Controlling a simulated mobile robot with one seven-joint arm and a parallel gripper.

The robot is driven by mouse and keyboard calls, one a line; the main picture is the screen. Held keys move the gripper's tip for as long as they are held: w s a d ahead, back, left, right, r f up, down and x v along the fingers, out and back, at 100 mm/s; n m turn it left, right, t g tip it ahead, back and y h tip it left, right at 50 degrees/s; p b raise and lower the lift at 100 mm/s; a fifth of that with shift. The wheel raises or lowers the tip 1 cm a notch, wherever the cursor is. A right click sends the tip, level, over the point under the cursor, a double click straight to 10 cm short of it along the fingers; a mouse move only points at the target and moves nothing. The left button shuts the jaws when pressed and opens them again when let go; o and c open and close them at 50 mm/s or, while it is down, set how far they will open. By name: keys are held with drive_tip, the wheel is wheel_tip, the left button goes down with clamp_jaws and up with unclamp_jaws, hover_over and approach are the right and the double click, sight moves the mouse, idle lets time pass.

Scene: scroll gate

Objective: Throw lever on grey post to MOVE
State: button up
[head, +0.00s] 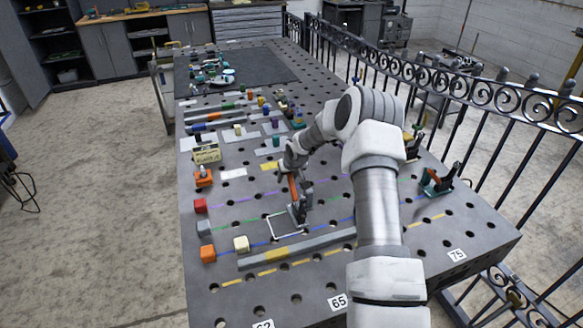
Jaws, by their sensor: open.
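A small dark grey upright piece (299,212), which looks like the grey post, stands near the middle of the table at the corner of a white outlined rectangle (286,234). A thin orange bar (293,188), which looks like its lever, rises from it, close to upright. My gripper (291,168) is at the top of this bar, at the end of my bent arm. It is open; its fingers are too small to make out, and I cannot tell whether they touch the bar. No MOVE marking is readable.
Red (200,205), grey (204,227) and orange (207,254) blocks line the table's left side. A cream block (241,243) stands by a long grey bar (310,243). A green clamp-like device (440,180) is at right. A black scroll railing (470,87) runs beyond the right edge.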

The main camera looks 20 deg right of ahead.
drive_tip(key=b+v, duration=0.1)
drive_tip(key=v, duration=1.5)
drive_tip(key=shift+s+r, duration=0.15)
drive_tip(key=shift+r, duration=0.2)
drive_tip(key=s+a+r+n+h+b, duration=0.1)
drive_tip(key=s+a+r+n+b, duration=0.2)
drive_tip(key=s+a+r, duration=0.3)
drive_tip(key=s+a+r+n+h+b, duration=0.1)
drive_tip(key=s+a+r+n+b, duration=0.1)
drive_tip(key=s+a+r, duration=0.45)
drive_tip(key=s+r+m+y+p, duration=0.1)
drive_tip(key=s+r+m+p, duration=0.1)
drive_tip(key=s, duration=1)
drive_tip(key=s+r+m+y+p, duration=0.1)
drive_tip(key=s+r+m+p, duration=0.1)
drive_tip(key=s, duration=0.9)
drive_tip(key=shift+s+d+m+p, duration=0.35)
drive_tip(key=shift+s+m+p, duration=0.05)
drive_tip(key=shift+m+p, duration=0.1)
